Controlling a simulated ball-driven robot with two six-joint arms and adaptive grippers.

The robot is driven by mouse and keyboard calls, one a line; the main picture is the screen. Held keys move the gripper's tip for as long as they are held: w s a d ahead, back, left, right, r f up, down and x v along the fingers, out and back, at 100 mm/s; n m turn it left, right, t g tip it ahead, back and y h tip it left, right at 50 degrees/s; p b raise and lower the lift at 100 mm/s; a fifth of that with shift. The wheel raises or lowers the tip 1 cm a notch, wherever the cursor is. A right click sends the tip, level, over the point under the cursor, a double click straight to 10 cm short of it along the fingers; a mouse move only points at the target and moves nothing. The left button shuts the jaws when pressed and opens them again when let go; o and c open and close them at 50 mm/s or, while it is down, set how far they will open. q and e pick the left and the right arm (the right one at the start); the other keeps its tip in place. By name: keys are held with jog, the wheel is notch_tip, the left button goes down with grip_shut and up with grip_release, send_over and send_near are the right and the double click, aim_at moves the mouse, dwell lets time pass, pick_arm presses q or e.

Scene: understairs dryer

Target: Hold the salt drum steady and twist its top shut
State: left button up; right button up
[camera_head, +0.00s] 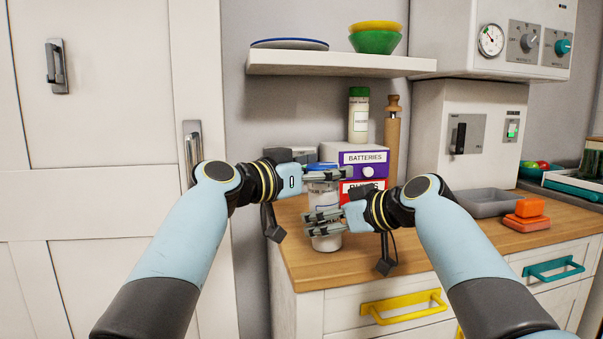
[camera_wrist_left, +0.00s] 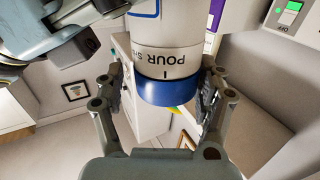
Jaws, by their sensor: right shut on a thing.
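The salt drum stands upright on the wooden counter, a white cylinder (camera_head: 325,243) with a blue top (camera_head: 320,166). My left gripper (camera_head: 338,174) is level with its upper part. In the left wrist view the drum appears upside down, with its blue top (camera_wrist_left: 168,93) and a white band lettered "POUR" (camera_wrist_left: 165,60). My left gripper's fingers (camera_wrist_left: 163,90) stand either side of the top, open, with a small gap visible at the left. My right gripper (camera_head: 325,222) is shut on the drum's lower body. The fingers hide parts of the drum.
A purple-fronted "BATTERIES" box (camera_head: 364,158) and a red-labelled box (camera_head: 350,190) stand close behind. A green-capped jar (camera_head: 359,118) and wooden mill (camera_head: 392,140) are behind too. A grey tray (camera_head: 488,203) and orange blocks (camera_head: 527,216) lie right. A shelf (camera_head: 340,62) hangs above.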

pick_arm(q)
jog(key=v, duration=0.8)
jog(key=shift+d+r, duration=0.1)
pick_arm(e)
jog(key=o, duration=1.5)
pick_arm(q)
jog(key=v, duration=0.9)
pick_arm(e)
jog(key=v, duration=1.2)
jog(key=shift+r, duration=0.2)
pick_arm(q)
jog(key=shift+r, duration=0.1)
